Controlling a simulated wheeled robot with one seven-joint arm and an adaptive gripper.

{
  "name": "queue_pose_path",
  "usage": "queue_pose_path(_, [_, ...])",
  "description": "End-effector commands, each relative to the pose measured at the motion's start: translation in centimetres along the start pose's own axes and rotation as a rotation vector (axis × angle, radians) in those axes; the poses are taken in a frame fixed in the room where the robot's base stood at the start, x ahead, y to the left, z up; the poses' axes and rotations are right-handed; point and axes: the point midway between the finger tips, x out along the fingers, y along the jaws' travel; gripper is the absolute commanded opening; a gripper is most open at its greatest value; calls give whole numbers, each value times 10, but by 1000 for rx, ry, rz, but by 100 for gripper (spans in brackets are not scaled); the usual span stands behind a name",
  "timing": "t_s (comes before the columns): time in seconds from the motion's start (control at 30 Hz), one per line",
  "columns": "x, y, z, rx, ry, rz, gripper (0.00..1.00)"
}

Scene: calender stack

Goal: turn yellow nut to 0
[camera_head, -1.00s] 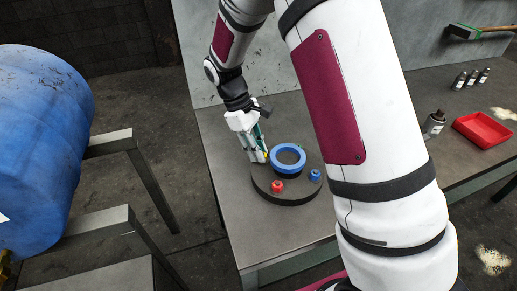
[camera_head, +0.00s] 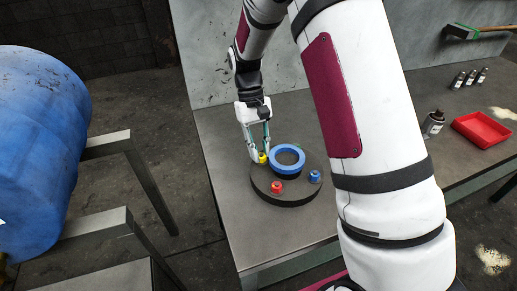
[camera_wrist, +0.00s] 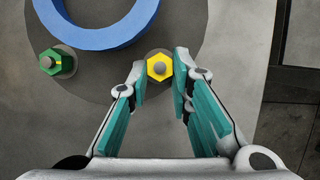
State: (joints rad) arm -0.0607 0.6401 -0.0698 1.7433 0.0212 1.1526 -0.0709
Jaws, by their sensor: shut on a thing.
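The yellow nut (camera_head: 262,158) sits on the left side of a dark round base (camera_head: 262,182), beside a blue ring (camera_head: 288,171). In the wrist view the yellow nut (camera_wrist: 150,68) is six-sided with a grey round stud in its middle. My gripper (camera_wrist: 160,72) is shut on the yellow nut, one teal-padded finger on each side. In the head view my gripper (camera_head: 259,154) reaches down to the nut from behind. No number or scale mark can be made out.
A red nut (camera_head: 277,188) and a blue nut (camera_head: 314,177) are on the base's near side. A green nut (camera_wrist: 50,62) shows in the wrist view. The table (camera_head: 222,150) around the base is clear. A red tray (camera_head: 485,130) and bottles are at the right.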

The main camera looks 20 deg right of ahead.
Motion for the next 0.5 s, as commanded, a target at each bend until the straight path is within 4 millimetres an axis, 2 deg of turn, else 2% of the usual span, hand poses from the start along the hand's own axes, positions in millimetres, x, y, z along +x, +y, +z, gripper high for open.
queue_pose_path(0.5, [-1,6,1,426,3,-177,0])
